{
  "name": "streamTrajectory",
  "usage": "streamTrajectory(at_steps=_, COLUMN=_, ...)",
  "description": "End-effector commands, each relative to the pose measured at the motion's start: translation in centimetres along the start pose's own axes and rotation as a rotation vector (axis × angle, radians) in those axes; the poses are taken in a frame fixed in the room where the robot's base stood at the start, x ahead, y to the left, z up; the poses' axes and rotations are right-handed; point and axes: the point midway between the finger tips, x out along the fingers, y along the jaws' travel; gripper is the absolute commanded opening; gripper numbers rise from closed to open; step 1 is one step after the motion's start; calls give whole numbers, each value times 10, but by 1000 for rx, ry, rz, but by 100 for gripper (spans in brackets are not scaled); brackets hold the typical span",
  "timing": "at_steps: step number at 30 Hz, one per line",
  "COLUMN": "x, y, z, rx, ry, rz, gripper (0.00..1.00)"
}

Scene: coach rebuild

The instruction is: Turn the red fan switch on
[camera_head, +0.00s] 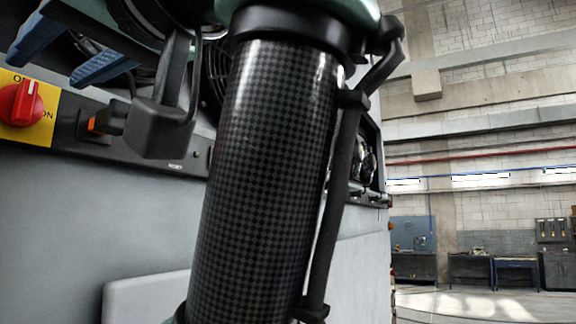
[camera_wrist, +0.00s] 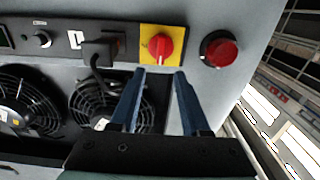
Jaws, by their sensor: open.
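The red fan switch (camera_head: 20,103) is a rotary knob on a yellow plate (camera_head: 46,130) at the left edge of the head view. "ON" is printed at its right and a partly hidden label starting with "O" is above. The knob's raised grip looks roughly upright, towards the upper label. In the wrist view the red knob (camera_wrist: 161,47) is just beyond my fingertips, centred between them. My gripper (camera_wrist: 160,72) is open and empty, with two blue fingers apart. In the head view my gripper (camera_head: 43,70) is above and right of the switch. Contact is not visible.
A round red button (camera_wrist: 220,50) is right of the yellow plate. A black plug with a cable (camera_wrist: 104,50) is left of it. Fans (camera_wrist: 98,102) lie below the panel strip. My arm covers the middle of the head view. Workbenches (camera_head: 490,262) stand far off right.

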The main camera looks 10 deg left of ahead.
Motion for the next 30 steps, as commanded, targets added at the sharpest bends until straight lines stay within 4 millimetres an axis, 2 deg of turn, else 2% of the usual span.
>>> streamTrajectory(at_steps=3, x=24, y=0, z=-4, rx=0, ry=-2, rz=-3, gripper=46)
streamTrajectory(at_steps=9, x=47, y=0, z=-3, rx=-1, ry=1, rz=-1, gripper=46)
streamTrajectory(at_steps=20, x=53, y=0, z=0, rx=-2, ry=1, rz=1, gripper=46)
streamTrajectory(at_steps=21, x=53, y=0, z=0, rx=-2, ry=1, rz=1, gripper=44)
streamTrajectory(at_steps=23, x=53, y=0, z=0, rx=-2, ry=1, rz=1, gripper=34)
streamTrajectory(at_steps=28, x=53, y=0, z=0, rx=-2, ry=1, rz=1, gripper=3)
streamTrajectory(at_steps=30, x=53, y=0, z=0, rx=-2, ry=1, rz=1, gripper=0)
